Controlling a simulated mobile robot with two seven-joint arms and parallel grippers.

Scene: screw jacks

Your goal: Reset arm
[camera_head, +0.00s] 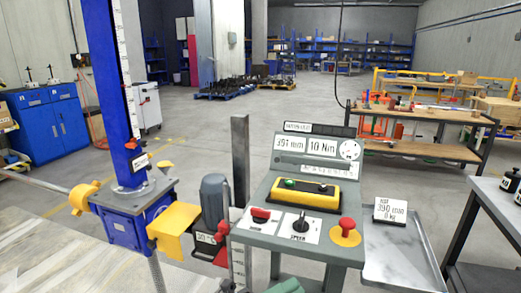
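A blue screw jack (125,218) stands at the left with a tall blue column (108,90) carrying a white scale. Yellow guards (174,222) sit on its sides, and a grey motor (215,200) stands to its right. A grey-green control console (300,245) is at the centre, with displays reading 391 mm and 10 Nm, a yellow box (305,194), a red switch (261,214), a black speed knob (301,222) and a red mushroom button (346,228). I cannot make out my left gripper's fingers clearly. My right gripper does not show.
A metal tray (395,262) with a small display card (390,211) is right of the console. A dark-framed table (493,205) stands at the right edge. A wooden workbench (425,150) and blue cabinets (45,122) are farther back. The grey floor between is open.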

